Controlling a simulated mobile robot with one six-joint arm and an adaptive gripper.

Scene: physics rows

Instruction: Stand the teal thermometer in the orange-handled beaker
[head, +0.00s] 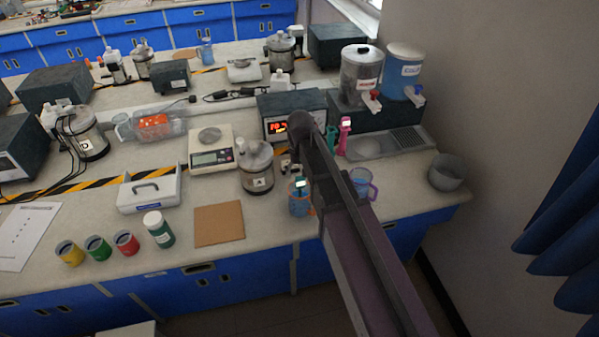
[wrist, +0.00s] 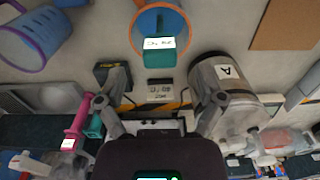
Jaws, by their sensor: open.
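The teal thermometer (wrist: 153,57) stands in the orange-handled beaker (wrist: 137,31), its stem inside and its head with a white display above the rim. In the head view the thermometer head (head: 300,183) shows over the bluish beaker (head: 299,206), near the bench's front edge. The thermometer seems to lean a little in the wrist view; how its tip rests is hidden. My gripper (wrist: 158,104) is open, its two fingers wide apart with nothing between them, and it is apart from the thermometer and beaker. My arm hides the gripper in the head view.
A purple-handled beaker (head: 361,184) stands right of the orange-handled one. A metal pot marked A (head: 257,170) stands left. A pink thermometer-like item (head: 344,137) stands behind, beside a teal-green item (head: 331,137). A brown board (head: 219,224) lies flat at front left.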

